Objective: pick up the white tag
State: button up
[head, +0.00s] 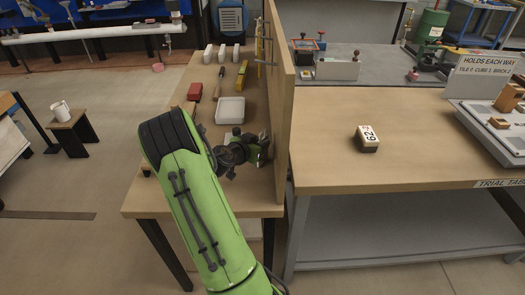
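A white tag (367,132) with dark printed characters, seemingly digits, lies on top of a small brown block (369,147). The block stands on the wooden table (430,150) right of the upright wooden panel. My green arm reaches over the left bench, and my gripper (262,147) is at its far end, left of the panel. The panel stands between my gripper and the tag. The fingers are small and dark, partly hidden by the wrist; I cannot make out whether they are open or whether they hold anything.
The tall wooden panel (282,100) divides the two work surfaces. The left bench holds a white tray (230,110), a red item (194,91) and several white blocks. A board with wooden pieces (500,122) and a sign (488,72) stand at right. The table around the tag is clear.

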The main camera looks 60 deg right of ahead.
jog(key=shift+x, duration=0.85)
jog(key=shift+a+r, duration=0.1)
jog(key=shift+c, duration=0.3)
grip_shut()
jog(key=shift+r, duration=0.1)
jog(key=shift+w+r, duration=0.2)
jog(key=shift+r, duration=0.1)
notch_tip(320, 180, up, 10)
jog(key=p, duration=0.2)
jog(key=shift+a+r+p, duration=0.1)
jog(key=shift+r+p, duration=0.1)
jog(key=shift+p, duration=0.2)
jog(key=w+a, duration=0.5)
jog(key=w, duration=0.3)
jog(key=w+a+p, duration=0.1)
jog(key=w+a, duration=0.4)
jog(key=w, duration=0.3)
jog(key=shift+w+a+p, duration=0.25)
jog(key=shift+a+p, duration=0.05)
